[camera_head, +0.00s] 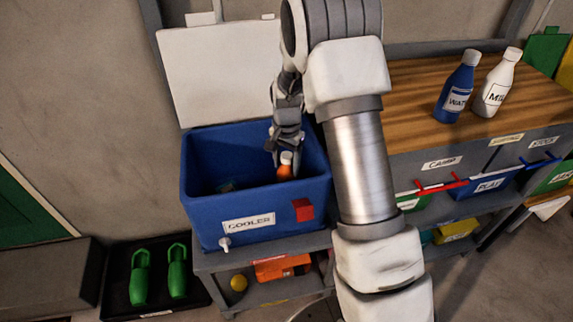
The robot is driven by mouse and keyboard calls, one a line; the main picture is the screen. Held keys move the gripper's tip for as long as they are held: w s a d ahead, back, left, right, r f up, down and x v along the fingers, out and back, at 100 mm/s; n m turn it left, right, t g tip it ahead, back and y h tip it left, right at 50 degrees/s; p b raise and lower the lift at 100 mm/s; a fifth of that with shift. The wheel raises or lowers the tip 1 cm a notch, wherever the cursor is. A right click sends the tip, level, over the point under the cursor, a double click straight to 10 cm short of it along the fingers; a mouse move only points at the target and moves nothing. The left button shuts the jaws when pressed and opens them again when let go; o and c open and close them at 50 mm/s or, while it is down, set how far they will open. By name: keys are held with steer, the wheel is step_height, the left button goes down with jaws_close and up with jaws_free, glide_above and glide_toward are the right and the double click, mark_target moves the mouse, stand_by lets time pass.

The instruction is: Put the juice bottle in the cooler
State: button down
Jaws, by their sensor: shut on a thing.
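The blue cooler (203,215), labelled COOLER, stands on a grey shelf unit with its white lid (215,75) raised behind it. My gripper (283,158) points down into the cooler's opening at the right side. It is shut on an orange bottle with a white cap, which looks like the juice bottle (285,172). The bottle is upright and within the outline of the opening. I cannot tell whether it touches the cooler floor. My arm hides part of the cooler's right side.
A blue water bottle (457,90) and a white milk bottle (496,85) stand on the wooden worktop (408,78) at the right. Bins with red and blue handles sit below it.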

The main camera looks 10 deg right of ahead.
steer(key=shift+f, duration=0.3)
steer(key=shift+c, duration=0.6)
jaws_free()
steer(key=shift+r, duration=0.15)
